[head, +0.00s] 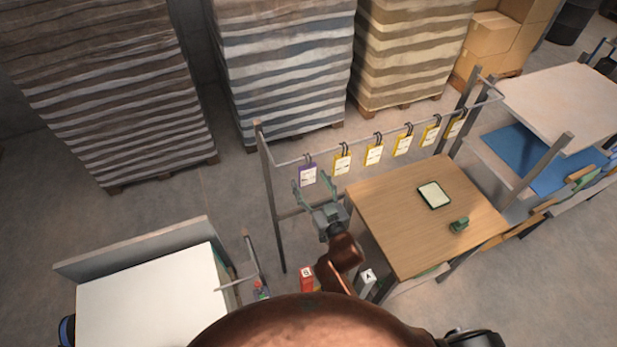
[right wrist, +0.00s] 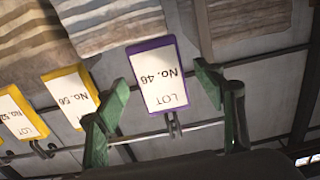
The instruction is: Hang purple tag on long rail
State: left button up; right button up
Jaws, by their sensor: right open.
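The purple tag (head: 307,175), lettered "LOT No. 46", is at the left end of the long rail (head: 360,138). Its dark hook is at the rail, and it appears to hang there. In the right wrist view the purple tag (right wrist: 157,78) is upside down, its hook at the rail (right wrist: 200,124). My right gripper (head: 313,190) is open just in front of the tag. In the right wrist view its green fingers (right wrist: 163,88) stand on either side of the tag, with visible gaps. My left gripper is not in view.
Several yellow tags (head: 374,154) hang farther right along the rail. A wooden table (head: 400,210) with a tablet-like panel (head: 434,194) and a small green object (head: 459,224) stands right of my gripper. A short rail (head: 238,283) stands by the white table (head: 150,300). Wrapped pallets stand behind.

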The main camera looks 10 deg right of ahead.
jog(key=s+d, duration=0.2)
jog(key=s, duration=0.8)
jog(key=s+d+f+m+g+h, duration=0.2)
jog(key=s+d+f+g+h, duration=0.3)
jog(key=d+f, duration=0.85)
jog(key=s+d+f+g, duration=0.4)
jog(key=s+g, duration=0.1)
jog(key=s, duration=0.5)
jog(key=s+d+f+g, duration=0.3)
jog(key=s+f+g, duration=0.1)
jog(key=s, duration=0.5)
notch_tip(320, 180, down, 34)
jog(key=a+g+y+b, duration=0.1)
jog(key=b, duration=0.7)
jog(key=s+f+b, duration=0.3)
jog(key=s+f, duration=0.7)
jog(key=f, duration=0.4)
jog(key=s+f+n+g+b, duration=0.1)
jog(key=s+f+b, duration=0.3)
jog(key=s+f, duration=0.7)
notch_tip(320, 180, down, 3)
jog(key=shift+s+a+f+g, duration=0.15)
jog(key=shift+s+f+g, duration=0.05)
jog(key=shift+g, duration=0.1)
